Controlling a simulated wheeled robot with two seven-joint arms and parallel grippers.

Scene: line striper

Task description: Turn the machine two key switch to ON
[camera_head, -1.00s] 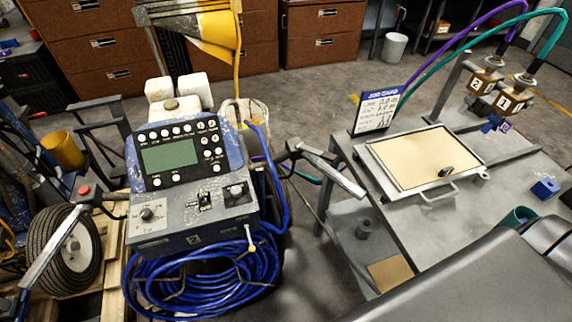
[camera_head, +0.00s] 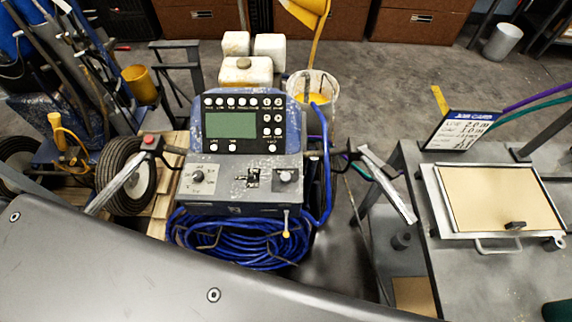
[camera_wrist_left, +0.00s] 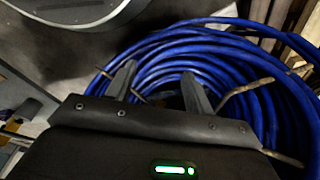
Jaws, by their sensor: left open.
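The line striper (camera_head: 235,200) stands left of centre in the head view, with a blue-grey console and a dark green display (camera_head: 228,125). Its lower grey panel carries a round selector (camera_head: 198,176) at left, a small dark switch (camera_head: 252,178) in the middle and a round control (camera_head: 286,176) at right. Which one is the key switch, and its position, are too small to tell. In the left wrist view my left gripper (camera_wrist_left: 158,88) is open and empty, its fingers in front of a coiled blue hose (camera_wrist_left: 215,55). Neither gripper shows in the head view.
Handlebars flank the console; the left one bears a red button (camera_head: 149,140). A blue hose coil (camera_head: 240,242) hangs below the panel. A metal table (camera_head: 470,270) with a framed tan board (camera_head: 497,195) stands at right. My grey arm link crosses the lower left.

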